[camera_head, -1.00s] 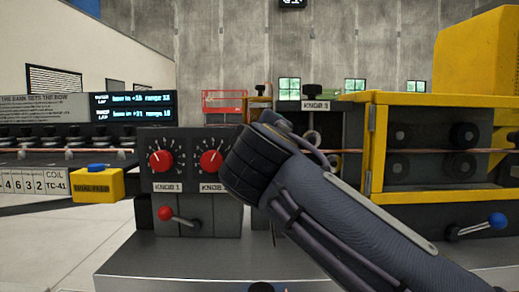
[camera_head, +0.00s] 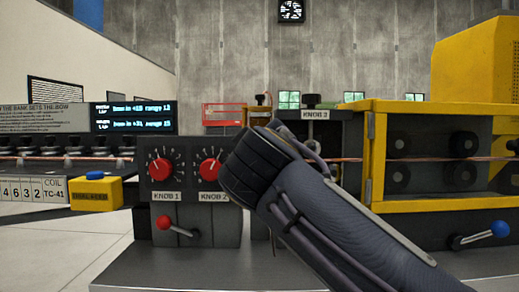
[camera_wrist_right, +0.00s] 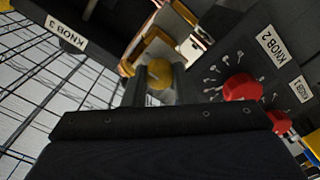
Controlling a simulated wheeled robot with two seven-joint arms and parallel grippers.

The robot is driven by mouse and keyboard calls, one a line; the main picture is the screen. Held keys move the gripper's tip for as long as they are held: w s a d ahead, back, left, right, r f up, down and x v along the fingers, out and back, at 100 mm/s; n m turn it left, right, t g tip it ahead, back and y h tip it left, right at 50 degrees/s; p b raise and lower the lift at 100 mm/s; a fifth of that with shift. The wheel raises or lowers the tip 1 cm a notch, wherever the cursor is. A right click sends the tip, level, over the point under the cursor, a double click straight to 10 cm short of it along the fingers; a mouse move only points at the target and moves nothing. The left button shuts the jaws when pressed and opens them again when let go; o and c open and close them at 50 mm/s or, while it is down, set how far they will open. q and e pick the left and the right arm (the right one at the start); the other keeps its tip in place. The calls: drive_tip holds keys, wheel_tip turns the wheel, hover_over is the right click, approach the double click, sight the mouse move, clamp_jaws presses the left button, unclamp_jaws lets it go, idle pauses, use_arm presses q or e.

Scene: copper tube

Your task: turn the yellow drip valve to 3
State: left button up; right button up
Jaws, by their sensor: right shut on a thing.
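The yellow drip valve (camera_wrist_right: 160,73) shows in the right wrist view as a round yellow knob with a small pale mark on its face. My right gripper (camera_wrist_right: 157,83) has its two dark fingers on either side of it and is shut on it. Any numbers around the valve cannot be read. In the head view my right arm comes in from the lower right, and its dark wrist hides the fingers and the valve. My left gripper is in neither current view.
Red KNOB 1 (camera_head: 160,169) and red KNOB 2 (camera_head: 210,170) sit just left of my wrist. A red-tipped lever (camera_head: 164,223) is below them. KNOB 3 (camera_head: 311,101) stands behind. A yellow-framed roller machine (camera_head: 368,150) is at right, with a copper tube (camera_head: 347,159) running into it.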

drive_tip(key=o, duration=1)
drive_tip(key=s, duration=0.8)
drive_tip(key=shift+f, duration=0.1)
